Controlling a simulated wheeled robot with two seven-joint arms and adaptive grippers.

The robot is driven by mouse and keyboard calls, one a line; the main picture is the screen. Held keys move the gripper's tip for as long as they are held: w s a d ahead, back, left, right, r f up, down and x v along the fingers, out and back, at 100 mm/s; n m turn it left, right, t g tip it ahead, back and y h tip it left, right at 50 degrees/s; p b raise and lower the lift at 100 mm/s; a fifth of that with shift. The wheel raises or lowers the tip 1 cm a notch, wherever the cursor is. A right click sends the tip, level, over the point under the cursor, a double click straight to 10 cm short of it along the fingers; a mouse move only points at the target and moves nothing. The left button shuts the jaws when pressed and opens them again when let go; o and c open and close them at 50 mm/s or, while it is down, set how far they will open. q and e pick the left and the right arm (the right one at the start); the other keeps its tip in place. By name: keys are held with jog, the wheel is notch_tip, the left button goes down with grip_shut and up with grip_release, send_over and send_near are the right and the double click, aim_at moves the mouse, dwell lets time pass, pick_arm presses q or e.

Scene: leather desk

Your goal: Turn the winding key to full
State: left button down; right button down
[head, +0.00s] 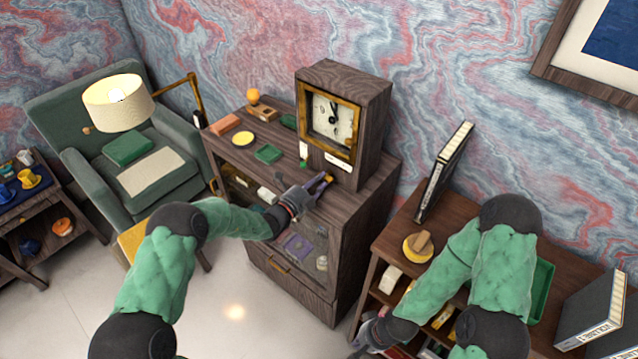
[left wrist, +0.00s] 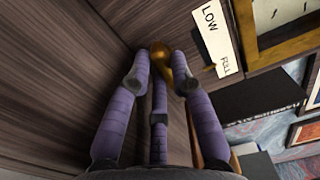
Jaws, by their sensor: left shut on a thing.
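The dark wooden clock (head: 372,95) stands on a cabinet, with a brass-framed dial and a white label (head: 338,162) below it. In the left wrist view the label (left wrist: 214,38) reads LOW at one end and FULL at the other. A small brass pointer (left wrist: 209,68) is near the FULL end. The brass winding key (left wrist: 161,50) is between the purple fingers of my left gripper (left wrist: 158,82), which is shut on it, partly hiding it. In the head view my left gripper (head: 322,184) is at the clock's base. My right gripper (head: 362,337) is low by the right shelf; its fingers are unclear.
The cabinet top (head: 222,148) holds several small items, including a yellow disc (head: 241,139) and a green block (head: 268,153). A black binder (head: 444,172) stands on the right shelf unit. An armchair and a lamp (head: 119,102) are at the left.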

pick_arm(q)
jog(key=shift+m, duration=0.9)
jog(key=c, duration=1.4)
grip_release()
jog(key=shift+o, duration=0.2)
jog(key=v, duration=1.2)
